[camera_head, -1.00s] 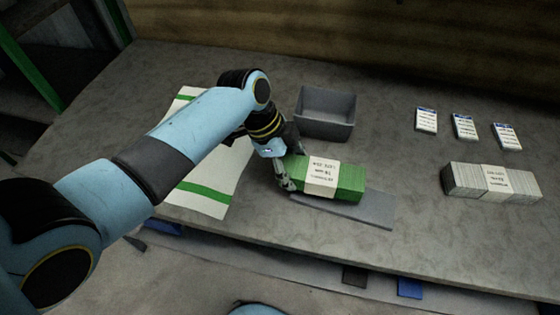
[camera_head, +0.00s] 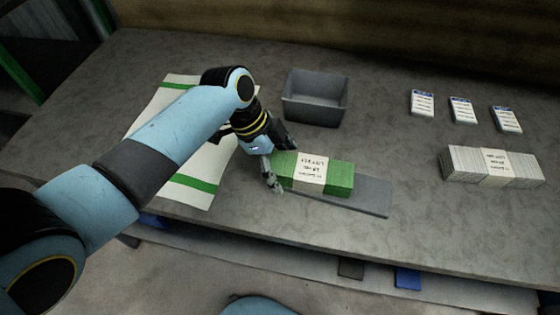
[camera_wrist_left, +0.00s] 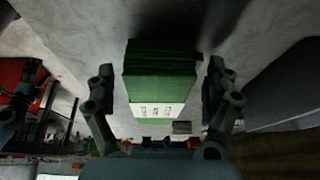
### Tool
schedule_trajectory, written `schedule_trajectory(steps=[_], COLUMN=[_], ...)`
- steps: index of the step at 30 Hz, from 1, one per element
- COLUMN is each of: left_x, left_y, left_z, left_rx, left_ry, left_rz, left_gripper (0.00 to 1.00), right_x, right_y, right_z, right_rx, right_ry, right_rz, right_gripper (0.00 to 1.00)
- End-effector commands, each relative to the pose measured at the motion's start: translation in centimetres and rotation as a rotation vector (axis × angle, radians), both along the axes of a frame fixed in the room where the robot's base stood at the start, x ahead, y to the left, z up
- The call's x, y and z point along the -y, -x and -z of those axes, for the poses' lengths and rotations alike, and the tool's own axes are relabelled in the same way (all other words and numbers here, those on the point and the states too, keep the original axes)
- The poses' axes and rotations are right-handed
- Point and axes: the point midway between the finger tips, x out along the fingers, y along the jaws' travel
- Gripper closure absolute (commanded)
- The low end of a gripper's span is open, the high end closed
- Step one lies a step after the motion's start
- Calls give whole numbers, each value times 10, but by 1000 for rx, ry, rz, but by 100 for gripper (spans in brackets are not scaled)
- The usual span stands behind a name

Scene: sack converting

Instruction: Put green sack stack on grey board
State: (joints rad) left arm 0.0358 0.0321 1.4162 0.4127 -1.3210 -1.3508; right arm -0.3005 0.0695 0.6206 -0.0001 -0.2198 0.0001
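The green sack stack (camera_head: 341,178), with a white printed band around its middle, lies flat on the grey board (camera_head: 368,196). The board's right end and a front strip show bare; its left end is partly hidden. My left gripper (camera_head: 280,166) is at the stack's left end. In the left wrist view the stack (camera_wrist_left: 160,70) lies between the open fingers of that gripper (camera_wrist_left: 159,76), with a gap on each side. My right gripper is not in view.
A grey bin (camera_head: 315,100) stands behind the stack. A white sack with green stripes (camera_head: 200,160) lies at left under my arm. A banded white stack (camera_head: 465,163) and small labelled packs (camera_head: 462,110) are at right. Table between is clear.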

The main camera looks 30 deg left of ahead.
Motion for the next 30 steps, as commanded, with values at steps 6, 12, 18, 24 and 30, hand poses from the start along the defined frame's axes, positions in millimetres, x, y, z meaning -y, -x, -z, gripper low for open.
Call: schedule_trajectory(steps=[6,12,18,24,30], left_x=[0,-7,-24,-38,-43], left_y=[0,2,9,13,16], left_z=[-1,-20,-63,-98,-112], left_rx=[0,3,4,3,0], left_ry=[0,0,-3,-2,0], left_rz=[0,0,1,0,0], left_gripper=[13,13,13,13,13], right_x=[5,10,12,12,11], right_y=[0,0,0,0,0], right_z=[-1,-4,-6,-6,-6], right_rx=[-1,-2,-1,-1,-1], right_ry=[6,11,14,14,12], right_rz=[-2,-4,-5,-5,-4], right_gripper=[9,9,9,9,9])
